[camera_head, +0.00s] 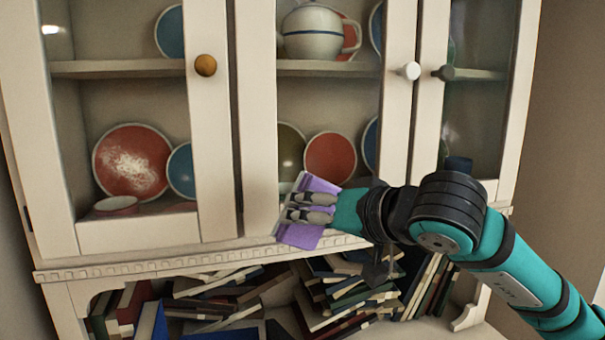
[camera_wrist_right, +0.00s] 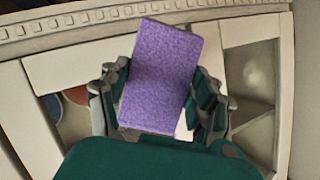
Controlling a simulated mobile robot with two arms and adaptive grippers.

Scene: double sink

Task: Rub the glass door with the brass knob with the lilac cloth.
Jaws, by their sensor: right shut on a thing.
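The glass door with the brass knob (camera_head: 205,65) is the left door of a cream cabinet, and it is shut. A whitish smear (camera_head: 132,168) shows over a red plate behind this door's glass. My right gripper (camera_head: 300,207) is shut on the lilac cloth (camera_head: 302,235), to the right of that door. It is at the lower left corner of the middle door; I cannot tell whether the cloth touches it. In the right wrist view the cloth (camera_wrist_right: 160,75) lies flat between the fingers. My left gripper is not in view.
The middle door has a white knob (camera_head: 409,71) and the right door a dark knob (camera_head: 445,73). Both knobs stick out. Plates and a teapot (camera_head: 312,32) stand behind glass. A moulded ledge (camera_head: 130,268) runs below the doors, above an open shelf of books (camera_head: 225,300).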

